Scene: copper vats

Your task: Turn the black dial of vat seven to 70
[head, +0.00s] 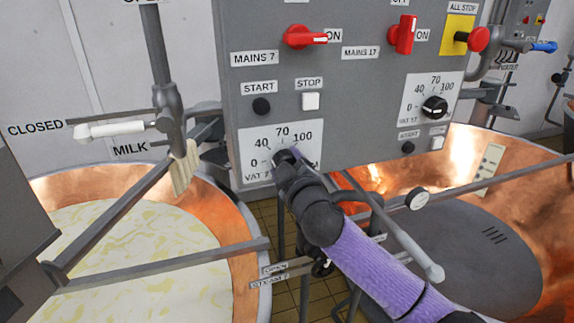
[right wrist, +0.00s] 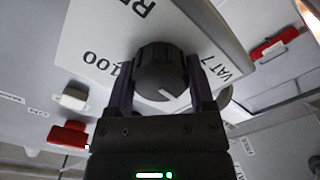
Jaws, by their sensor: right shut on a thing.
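The black dial of vat seven (right wrist: 160,72) sits on a white scale plate marked 0, 40, 70 and 100. In the head view the plate (head: 258,141) is on the lower left of the grey panel, and my right gripper (head: 286,157) covers most of the dial. In the right wrist view the two fingers of my right gripper (right wrist: 160,88) lie on either side of the dial and are shut on it. The dial's pale pointer mark shows between the fingers, but I cannot tell its exact reading. My left gripper is not in view.
The grey panel (head: 350,85) also carries red mains switches, a start button (head: 261,106), a stop button (head: 310,101) and the vat 17 dial (head: 434,107). Copper vats stand at left (head: 240,225) and right (head: 535,190). A metal lever (head: 400,225) lies beside my right arm.

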